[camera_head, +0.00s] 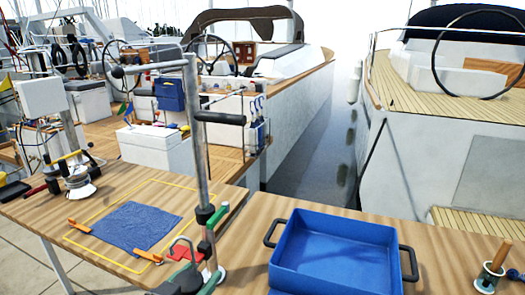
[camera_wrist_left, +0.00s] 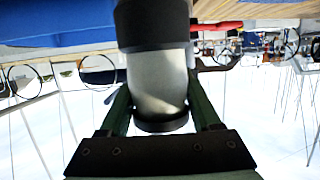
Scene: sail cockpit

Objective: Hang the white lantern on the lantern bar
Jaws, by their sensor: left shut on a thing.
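The white lantern (camera_wrist_left: 160,98) fills the middle of the left wrist view, which is upside down. It has a pale body between a wide black part and a narrower black ring. My left gripper (camera_wrist_left: 158,82) has its dark green fingers on both sides of the body, shut on it. In the head view this gripper (camera_head: 203,262) is at the table's front edge, beside the foot of a silver post, and I cannot make out the lantern clearly. The post carries a horizontal bar (camera_head: 155,67) near its top, apparently the lantern bar. My right gripper is not in view.
A blue tray (camera_head: 337,250) with black handles stands right of the post. A blue cloth (camera_head: 137,226) lies inside a yellow outline on the left. A winch (camera_head: 79,183) stands at the far left, and a green spool with a wooden peg (camera_head: 490,270) at the right. Boats lie beyond.

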